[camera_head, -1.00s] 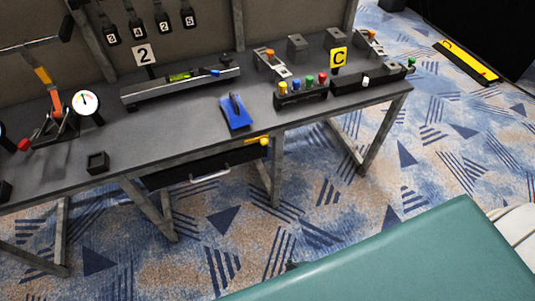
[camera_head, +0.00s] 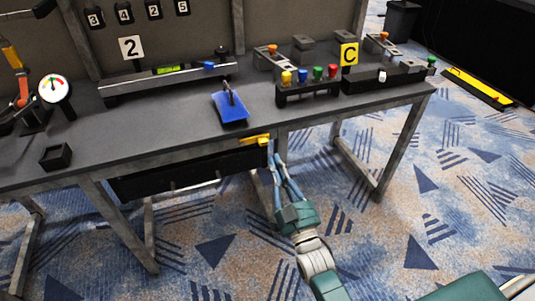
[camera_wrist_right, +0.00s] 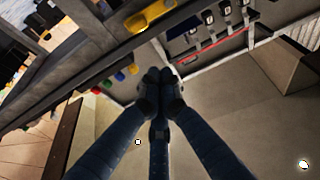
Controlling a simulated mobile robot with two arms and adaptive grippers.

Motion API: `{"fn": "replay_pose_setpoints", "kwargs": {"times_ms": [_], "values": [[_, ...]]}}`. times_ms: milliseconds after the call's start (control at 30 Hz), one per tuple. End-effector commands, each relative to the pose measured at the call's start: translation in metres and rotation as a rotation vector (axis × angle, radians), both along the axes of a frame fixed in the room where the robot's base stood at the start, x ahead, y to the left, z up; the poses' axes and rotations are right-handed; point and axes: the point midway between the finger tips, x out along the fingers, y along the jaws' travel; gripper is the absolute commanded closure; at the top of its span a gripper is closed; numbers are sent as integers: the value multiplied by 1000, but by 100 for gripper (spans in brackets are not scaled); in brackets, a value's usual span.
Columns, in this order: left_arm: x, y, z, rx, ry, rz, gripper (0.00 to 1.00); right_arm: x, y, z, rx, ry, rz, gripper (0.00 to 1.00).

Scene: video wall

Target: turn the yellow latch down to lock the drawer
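The yellow latch (camera_head: 255,140) lies roughly level on the front edge of the workbench, above the right end of the black drawer (camera_head: 190,174). The drawer sits under the bench top, with a light bar handle along its front. My right gripper (camera_head: 275,152) reaches up from below, its fingertips close to the latch's right end; I cannot tell whether they touch. In the right wrist view, the fingertips (camera_wrist_right: 160,77) are together with nothing visible between them, and the yellow latch (camera_wrist_right: 150,16) shows beyond them, apart in the picture. My left gripper is not in view.
On the bench (camera_head: 180,127) stand a blue pad (camera_head: 229,107), a button box with coloured knobs (camera_head: 308,90), a rail with a level (camera_head: 170,77), a small black box (camera_head: 56,156) and a gauge (camera_head: 54,89).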

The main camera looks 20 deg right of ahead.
Motion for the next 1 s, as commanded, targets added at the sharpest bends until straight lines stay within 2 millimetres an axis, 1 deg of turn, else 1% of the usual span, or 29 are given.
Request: {"fn": "replay_pose_setpoints", "kwargs": {"times_ms": [133,367,467,533,667,1000], "values": [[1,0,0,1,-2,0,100,-1,-1,6,1,-21,-2,100],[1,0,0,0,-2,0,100,-1,-1,6,0,-19,-3,100],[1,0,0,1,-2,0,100,2,-1,7,0,-19,-3,100],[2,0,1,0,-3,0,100,8,-1,9,0,-21,-3,100],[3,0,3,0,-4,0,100,27,0,16,0,-22,-3,100],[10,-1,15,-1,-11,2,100,96,2,39,0,-20,-3,100]]}}
